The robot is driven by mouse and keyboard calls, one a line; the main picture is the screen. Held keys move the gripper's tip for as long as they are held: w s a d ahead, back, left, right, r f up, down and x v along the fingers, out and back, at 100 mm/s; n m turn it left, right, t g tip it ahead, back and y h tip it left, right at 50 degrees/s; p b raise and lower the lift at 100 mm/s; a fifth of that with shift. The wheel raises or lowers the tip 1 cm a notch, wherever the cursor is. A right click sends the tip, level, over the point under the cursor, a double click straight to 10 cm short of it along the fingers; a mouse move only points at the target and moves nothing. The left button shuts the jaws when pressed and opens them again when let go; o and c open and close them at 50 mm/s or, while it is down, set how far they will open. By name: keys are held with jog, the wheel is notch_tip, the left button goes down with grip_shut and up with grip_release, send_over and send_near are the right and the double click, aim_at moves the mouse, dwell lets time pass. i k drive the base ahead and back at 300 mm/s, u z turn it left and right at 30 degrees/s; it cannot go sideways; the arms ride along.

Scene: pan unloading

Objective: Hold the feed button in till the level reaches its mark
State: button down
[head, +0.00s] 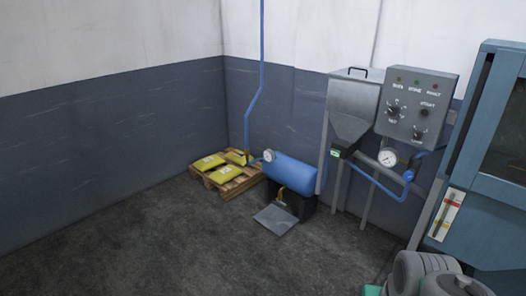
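A grey control panel (440,128) stands at the upper right, with a row of small lamps along its top. Below them are a dark knob (394,110) at left, a dark round button or knob (424,112) at right and another knob (418,133) lower down. The labels are too small to read, so I cannot tell which is the feed button. A white upright gauge strip (443,214) with coloured marks is on the blue-grey machine (478,150); its level is unclear. Grey rounded links of my arm show at the bottom right. My gripper is not in view.
A grey hopper (353,97) stands left of the panel, with a dial gauge (388,158) and blue pipe below. A blue tank (290,172) and a pallet (232,189) with yellow bags stand by the wall.

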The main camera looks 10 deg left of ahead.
aim_at(334, 153)
jog(key=u, duration=0.75)
jog(key=i, duration=0.7)
jog(key=u, duration=0.8)
jog(key=i, duration=1.2)
jog(key=z, duration=0.3)
jog(key=i, duration=1.1)
jog(key=z, duration=1.15)
jog(key=i, duration=0.65)
jog(key=z, duration=0.55)
